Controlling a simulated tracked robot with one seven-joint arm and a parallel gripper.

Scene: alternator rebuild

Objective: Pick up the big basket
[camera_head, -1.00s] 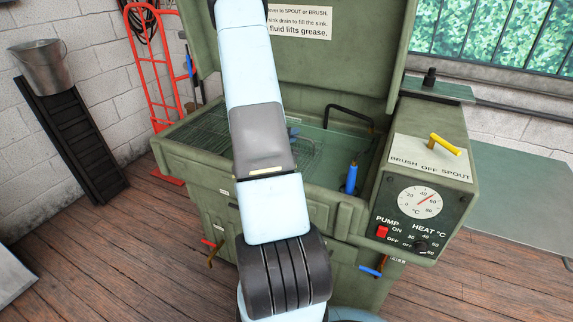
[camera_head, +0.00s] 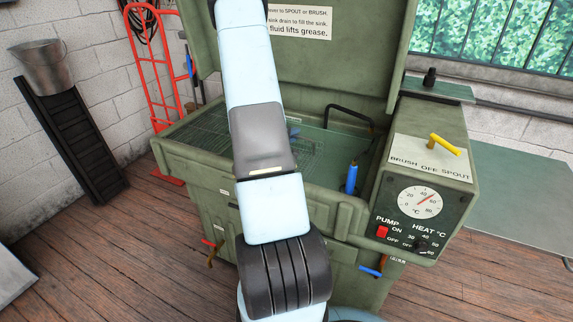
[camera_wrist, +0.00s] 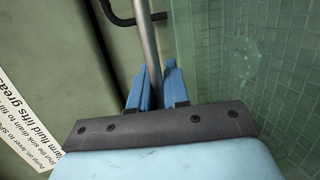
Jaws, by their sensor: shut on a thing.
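The big basket (camera_head: 215,130) appears as wire mesh in the left part of the green wash sink, partly hidden by my arm. In the wrist view, fine mesh (camera_wrist: 275,60) fills the right side. My gripper (camera_wrist: 157,84) has blue fingers closed around a grey metal rod (camera_wrist: 147,45), which looks like the basket's handle. The rod's join to the mesh does not show. In the head view my arm covers most of the grip, with a small blue part (camera_head: 293,133) showing beside it.
The washer's raised lid (camera_head: 360,50) stands behind the sink, and a black bent pipe (camera_head: 350,112) rises inside. A blue upright handle (camera_head: 352,178) is at the sink's right. The control box (camera_head: 425,190) stands right. A red hand truck (camera_head: 157,60) and bucket (camera_head: 42,66) are left.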

